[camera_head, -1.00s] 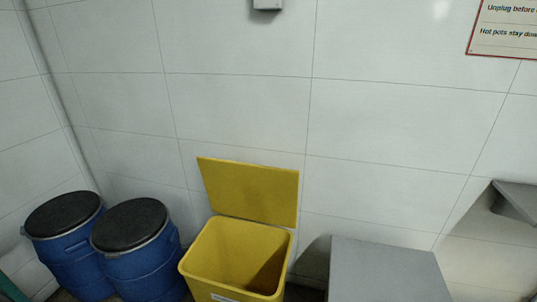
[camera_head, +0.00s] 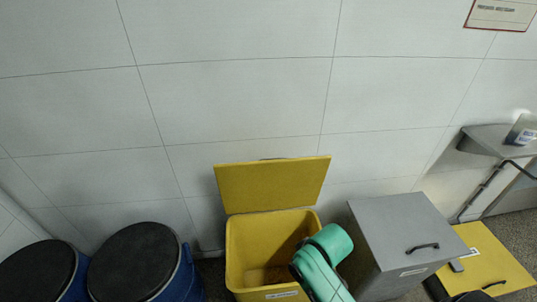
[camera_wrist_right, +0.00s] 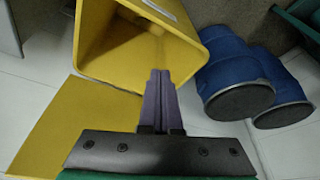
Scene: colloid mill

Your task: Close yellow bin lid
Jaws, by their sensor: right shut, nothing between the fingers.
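The yellow bin (camera_head: 236,255) stands on the floor against the wall. Its flat yellow lid (camera_head: 272,184) is open, standing up at the back edge. My green right arm reaches in from the bottom and covers the bin's right side in the head view; its gripper is not distinguishable there. In the right wrist view, my right gripper (camera_wrist_right: 160,73) has its purple fingers shut together and empty. They overlap the rim of the bin (camera_wrist_right: 190,30); contact cannot be told. The lid (camera_wrist_right: 70,125) lies to the left of the fingers there. My left gripper is not in view.
Two blue drums with black tops (camera_head: 135,262) stand left of the bin. A grey box with a handle (camera_head: 405,225) stands close on its right, with a yellow handled panel (camera_head: 495,262) beyond. A grey wall shelf (camera_head: 490,140) is at far right.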

